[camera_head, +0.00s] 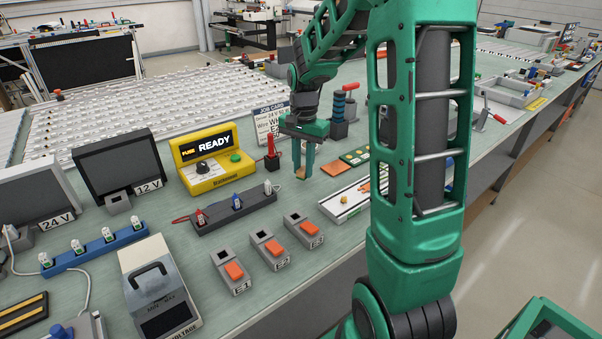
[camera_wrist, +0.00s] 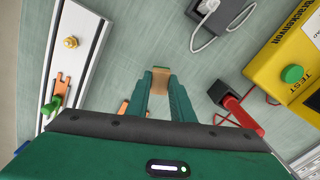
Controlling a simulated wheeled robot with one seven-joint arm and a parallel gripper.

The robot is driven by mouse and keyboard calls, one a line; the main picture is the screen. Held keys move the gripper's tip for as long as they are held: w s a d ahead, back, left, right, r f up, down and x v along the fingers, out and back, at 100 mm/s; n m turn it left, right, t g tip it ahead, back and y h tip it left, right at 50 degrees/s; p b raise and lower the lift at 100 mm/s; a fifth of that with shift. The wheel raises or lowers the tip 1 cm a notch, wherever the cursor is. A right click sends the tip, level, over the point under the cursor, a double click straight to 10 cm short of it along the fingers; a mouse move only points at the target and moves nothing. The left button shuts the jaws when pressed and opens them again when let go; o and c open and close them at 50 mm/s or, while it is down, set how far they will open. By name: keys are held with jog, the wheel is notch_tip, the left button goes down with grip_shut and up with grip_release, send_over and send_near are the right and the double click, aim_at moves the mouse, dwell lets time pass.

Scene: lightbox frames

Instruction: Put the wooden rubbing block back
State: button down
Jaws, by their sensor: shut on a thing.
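My gripper (camera_head: 303,170) hangs over the bench to the right of the yellow tester, with its fingers pointing down. In the wrist view my gripper (camera_wrist: 160,83) is shut on a small tan wooden block (camera_wrist: 161,79) with a green strip along its far edge. The block (camera_head: 301,174) shows as a small tan patch at the fingertips in the head view. The fingers partly hide it. Whether it touches the bench top is hard to tell.
The yellow tester (camera_head: 212,160) and a red-handled tool (camera_head: 272,160) stand left of my gripper. A white-edged tray (camera_head: 347,205) with small parts and a green board (camera_head: 334,168) lie to the right. Orange-switched grey boxes (camera_head: 268,246) stand in front.

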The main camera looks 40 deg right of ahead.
aim_at(303, 169)
jog(key=shift+f, duration=1.15)
jog(key=shift+f, duration=0.1)
jog(key=c, duration=1.5)
grip_release()
jog(key=shift+c, duration=0.2)
notch_tip(303, 169, up, 11)
jog(key=s+a+f+n, duration=0.1)
jog(key=s+f+n, duration=0.1)
jog(key=s, duration=1.2)
jog(key=s+a+f+n, duration=0.1)
jog(key=s+n, duration=0.3)
jog(key=s, duration=1)
jog(key=shift+s+a+f+n, duration=0.25)
jog(key=shift+a+f+n, duration=0.1)
jog(key=shift+a, duration=0.1)
